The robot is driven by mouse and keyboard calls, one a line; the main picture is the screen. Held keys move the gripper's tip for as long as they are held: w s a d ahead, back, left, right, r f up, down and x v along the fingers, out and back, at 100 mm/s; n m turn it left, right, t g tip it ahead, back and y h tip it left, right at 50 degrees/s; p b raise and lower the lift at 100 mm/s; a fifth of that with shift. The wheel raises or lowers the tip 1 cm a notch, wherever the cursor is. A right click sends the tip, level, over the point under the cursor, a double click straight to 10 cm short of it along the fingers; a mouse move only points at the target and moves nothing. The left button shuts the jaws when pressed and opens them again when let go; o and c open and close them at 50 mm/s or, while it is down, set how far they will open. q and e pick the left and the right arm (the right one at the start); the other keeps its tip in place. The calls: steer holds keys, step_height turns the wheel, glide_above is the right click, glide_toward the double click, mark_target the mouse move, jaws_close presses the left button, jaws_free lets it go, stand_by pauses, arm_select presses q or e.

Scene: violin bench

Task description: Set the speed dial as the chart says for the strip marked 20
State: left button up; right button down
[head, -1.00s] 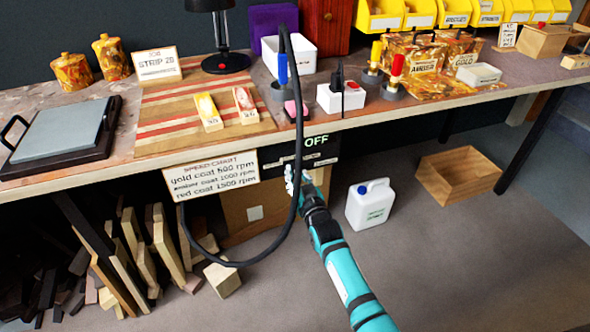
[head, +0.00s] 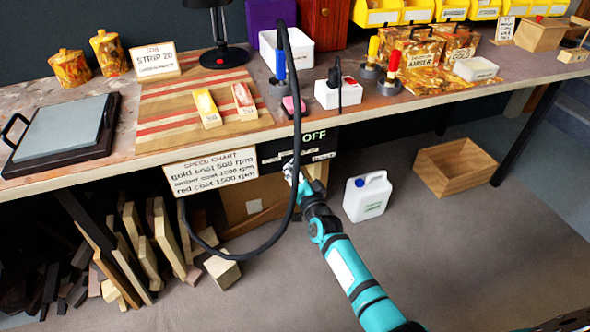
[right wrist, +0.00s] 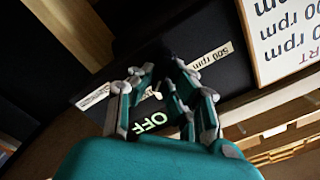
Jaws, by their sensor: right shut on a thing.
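The black speed control panel (head: 325,146) hangs under the bench front and its display reads OFF; it also shows upside down in the right wrist view (right wrist: 190,45), with a 500 rpm label. My right gripper (head: 291,172) is at the panel, its fingers (right wrist: 155,85) shut on the speed dial, which they hide. The speed chart (head: 212,172) lists gold coat 500 rpm, amber coat 1000 rpm and red coat 1500 rpm. On the striped board lie a yellow-topped strip (head: 207,108) and a reddish strip (head: 244,101), whose small mark looks like 20. My left gripper is not in view.
A job card (head: 157,62) reads STRIP 20. A black hose (head: 297,110) loops down in front of the panel, close to my right gripper. A white jug (head: 367,196) and a wooden crate (head: 459,165) stand on the floor. Wood offcuts lean below the bench at left.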

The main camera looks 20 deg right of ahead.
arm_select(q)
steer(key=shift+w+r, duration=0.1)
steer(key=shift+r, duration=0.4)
arm_select(e)
steer(key=shift+f+m, duration=0.15)
steer(key=shift+m, duration=0.95)
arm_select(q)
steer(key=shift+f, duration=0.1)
arm_select(e)
steer(key=c, duration=1.4)
jaws_free()
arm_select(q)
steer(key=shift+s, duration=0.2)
arm_select(e)
steer(key=shift+o, duration=0.2)
steer(key=shift+s, duration=0.1)
steer(key=s, duration=1.2)
steer(key=shift+d, duration=0.25)
